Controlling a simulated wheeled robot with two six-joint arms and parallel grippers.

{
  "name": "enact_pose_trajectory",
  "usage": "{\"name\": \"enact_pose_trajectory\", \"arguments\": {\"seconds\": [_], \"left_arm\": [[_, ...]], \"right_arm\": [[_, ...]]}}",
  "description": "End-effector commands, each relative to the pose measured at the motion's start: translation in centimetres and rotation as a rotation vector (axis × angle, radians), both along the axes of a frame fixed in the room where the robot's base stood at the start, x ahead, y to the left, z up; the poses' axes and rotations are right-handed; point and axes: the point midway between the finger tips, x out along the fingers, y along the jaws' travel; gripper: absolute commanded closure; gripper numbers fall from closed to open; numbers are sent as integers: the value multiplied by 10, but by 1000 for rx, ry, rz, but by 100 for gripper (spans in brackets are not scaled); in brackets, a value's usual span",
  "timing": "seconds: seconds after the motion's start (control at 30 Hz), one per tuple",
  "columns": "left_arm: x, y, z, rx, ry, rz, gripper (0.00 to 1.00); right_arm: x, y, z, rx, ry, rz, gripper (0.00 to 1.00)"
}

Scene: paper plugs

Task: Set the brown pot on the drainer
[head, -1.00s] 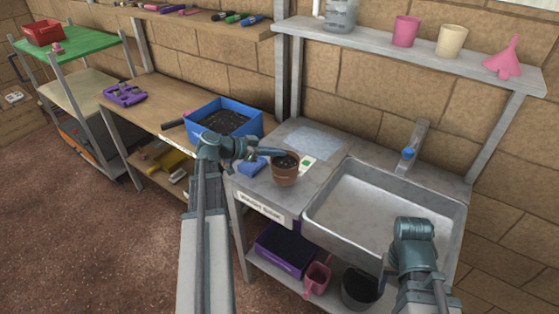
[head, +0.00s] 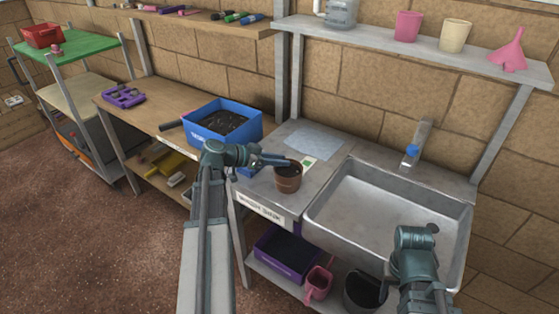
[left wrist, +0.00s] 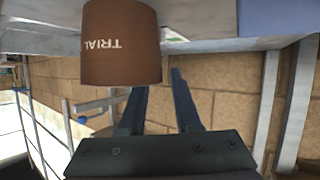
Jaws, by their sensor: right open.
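The brown pot (head: 288,180) stands upright on the grey worktop left of the sink, near its front edge. In the left wrist view the pot (left wrist: 120,45) appears upside down with white "TRIAL" lettering. My left gripper (head: 285,162) is at the pot's rim in the head view. In the left wrist view the left gripper (left wrist: 158,80) has its fingers apart; one finger's tip is hidden behind the pot and the other shows beside it. No separate drainer is clear; the bare worktop (head: 265,195) adjoins the sink. My right gripper (head: 382,288) is open, low in front of the sink.
The steel sink (head: 325,215) is right of the pot. A pale sheet (head: 315,142) and a card with a green mark (head: 309,164) lie behind it. A blue crate of soil (head: 258,128) stands left on the wooden bench. A shelf (head: 400,43) runs above.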

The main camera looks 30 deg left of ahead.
Motion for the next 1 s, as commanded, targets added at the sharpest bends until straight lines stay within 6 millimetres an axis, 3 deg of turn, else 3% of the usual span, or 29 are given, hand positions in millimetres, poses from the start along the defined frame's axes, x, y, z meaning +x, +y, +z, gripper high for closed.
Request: {"name": "enact_pose_trajectory", "arguments": {"seconds": [0.37, 0.8, 1.0], "left_arm": [[-2, 1, 6, 0, 0, 1, 68], [-64, 48, 41, 0, 1, 4, 68], [-82, 61, 49, 0, 0, 2, 68]], "right_arm": [[0, 0, 6, 0, 0, 0, 50], [0, 0, 41, 0, 0, -1, 50], [0, 0, 50, 0, 0, 0, 50]]}}
